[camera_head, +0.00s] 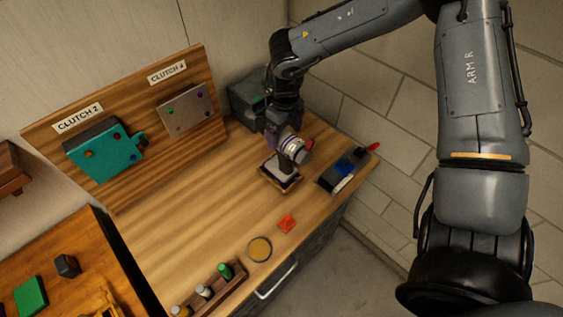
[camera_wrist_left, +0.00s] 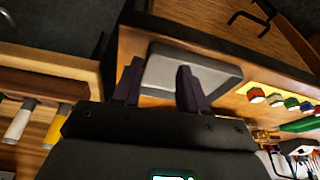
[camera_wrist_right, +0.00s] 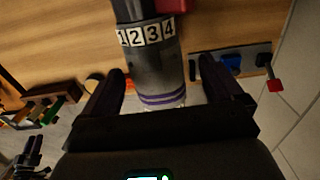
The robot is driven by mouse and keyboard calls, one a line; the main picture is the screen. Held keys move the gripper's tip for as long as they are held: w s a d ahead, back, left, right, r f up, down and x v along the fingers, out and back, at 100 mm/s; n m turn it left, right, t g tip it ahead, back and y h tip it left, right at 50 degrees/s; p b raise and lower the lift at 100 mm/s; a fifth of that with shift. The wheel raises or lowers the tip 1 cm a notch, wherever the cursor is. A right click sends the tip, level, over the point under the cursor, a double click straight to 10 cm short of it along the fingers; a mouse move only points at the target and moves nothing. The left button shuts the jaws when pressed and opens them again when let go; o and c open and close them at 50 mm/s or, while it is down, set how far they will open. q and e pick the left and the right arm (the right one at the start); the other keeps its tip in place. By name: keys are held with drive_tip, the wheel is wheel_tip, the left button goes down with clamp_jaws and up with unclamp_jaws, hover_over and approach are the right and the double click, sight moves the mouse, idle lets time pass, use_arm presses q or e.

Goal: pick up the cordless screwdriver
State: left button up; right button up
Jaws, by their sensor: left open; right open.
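The cordless screwdriver (camera_head: 295,150) stands at the far right of the wooden bench, above a small dark-rimmed tray (camera_head: 292,186). In the right wrist view its dark body (camera_wrist_right: 155,68) has a white numbered collar, purple bands and a red part near the top. My right gripper (camera_head: 274,132) is at the screwdriver, with its two fingers (camera_wrist_right: 163,72) spread on either side of the body. Contact cannot be told. My left gripper (camera_wrist_left: 158,70) is open over a grey pad (camera_wrist_left: 215,72); it does not show in the head view.
A backboard (camera_head: 140,160) carries a teal block (camera_head: 103,152) and a grey plate (camera_head: 187,110) under clutch labels. A dark tray (camera_head: 329,181) with blue and red items lies right of the screwdriver.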

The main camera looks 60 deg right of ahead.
sight(278, 154)
drive_tip(key=f, duration=0.1)
drive_tip(key=f+b, duration=0.1)
drive_tip(key=f, duration=0.1)
drive_tip(key=f+b, duration=0.1)
drive_tip(key=shift+w+a+f, duration=0.15)
drive_tip(key=shift+w+f, duration=0.1)
drive_tip(key=shift+w, duration=0.05)
drive_tip(key=shift+r, duration=0.15)
drive_tip(key=c, duration=1.5)
drive_tip(key=shift+r, duration=0.1)
